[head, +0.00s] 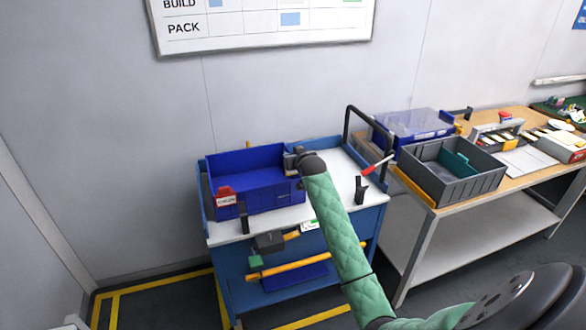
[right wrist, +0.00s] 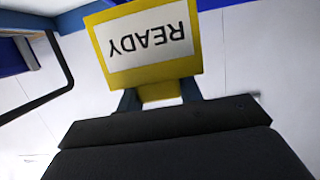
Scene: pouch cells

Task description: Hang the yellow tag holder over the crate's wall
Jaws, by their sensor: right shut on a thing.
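The blue crate (head: 256,197) stands on the white top of a blue cart in the head view. My right gripper (head: 294,152) is at the crate's right wall, near its upper rim. In the right wrist view my right gripper (right wrist: 160,98) is shut on the yellow tag holder (right wrist: 152,78), which carries a white card reading READY, upside down in that picture. The holder is hidden in the head view, so I cannot tell whether it touches the wall. My left gripper is not in view.
A red tag (head: 226,197) hangs at the crate's front left. The cart (head: 228,252) has a black handle frame (head: 347,125) and a red-handled tool (head: 376,165). A grey crate (head: 478,181) and a blue, clear-lidded box (head: 412,128) stand on the bench to the right.

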